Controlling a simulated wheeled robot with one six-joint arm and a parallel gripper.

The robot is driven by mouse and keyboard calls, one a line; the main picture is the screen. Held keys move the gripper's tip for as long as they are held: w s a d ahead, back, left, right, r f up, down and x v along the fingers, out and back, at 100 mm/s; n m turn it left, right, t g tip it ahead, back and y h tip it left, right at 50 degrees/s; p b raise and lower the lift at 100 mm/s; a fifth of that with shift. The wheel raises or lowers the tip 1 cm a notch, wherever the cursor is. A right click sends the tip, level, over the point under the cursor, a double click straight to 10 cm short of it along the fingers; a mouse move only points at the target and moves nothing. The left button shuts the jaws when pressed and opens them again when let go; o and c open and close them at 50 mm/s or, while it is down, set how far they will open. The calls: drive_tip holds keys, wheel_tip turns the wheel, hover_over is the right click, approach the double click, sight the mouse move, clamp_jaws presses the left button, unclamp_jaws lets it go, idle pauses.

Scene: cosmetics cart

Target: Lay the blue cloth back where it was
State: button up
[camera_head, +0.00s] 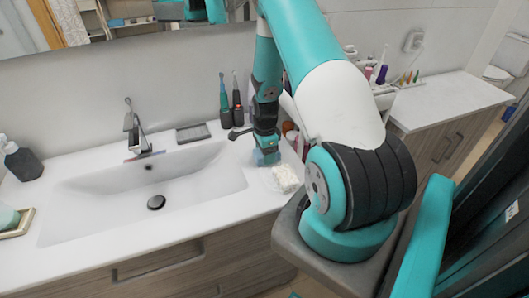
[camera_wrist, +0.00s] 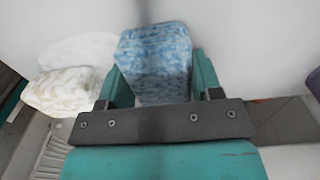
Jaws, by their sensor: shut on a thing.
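The blue cloth (camera_wrist: 155,52) is a mottled blue, folded block. It sits between the two teal fingers of my gripper (camera_wrist: 160,80) in the wrist view, and the gripper is shut on it. In the head view my gripper (camera_head: 267,152) points down over the counter, just right of the sink basin. Only a small blue patch of the cloth shows there, at the fingertips. I cannot tell whether the cloth touches the counter.
A cream folded cloth or sponge (camera_head: 286,177) lies close beside the gripper, near the counter's front edge; it also shows in the wrist view (camera_wrist: 62,92). The sink basin (camera_head: 110,200) is left. Electric toothbrushes (camera_head: 238,108) stand behind. A grey soap tray (camera_head: 193,133) lies behind the basin.

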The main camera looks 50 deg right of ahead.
drive_tip(key=o, duration=0.8)
drive_tip(key=shift+o, duration=0.2)
wheel_tip(320, 180, up, 12)
drive_tip(key=b, duration=0.3)
drive_tip(key=w+a+r+n, duration=0.3)
drive_tip(key=a+r+n, duration=0.25)
drive_tip(key=a, duration=0.35)
drive_tip(key=s+a+r+n+t+y, duration=0.1)
drive_tip(key=s+a+r+n, duration=0.15)
drive_tip(key=a+n, duration=0.4)
drive_tip(key=s+a+r+n+y, duration=0.1)
drive_tip(key=a+r+n, duration=0.3)
drive_tip(key=a, duration=0.5)
drive_tip(key=s+a+r+n+y, duration=0.1)
drive_tip(key=s+a+r+n, duration=0.1)
drive_tip(key=s+a+n, duration=0.5)
drive_tip(key=s+a+r+n+g+y+b, duration=0.1)
drive_tip(key=s+a+r+n, duration=0.1)
drive_tip(key=s+a+n, duration=0.5)
drive_tip(key=shift+s+r+n, duration=0.35)
drive_tip(key=shift+s+n, duration=0.1)
drive_tip(key=shift+n, duration=0.35)
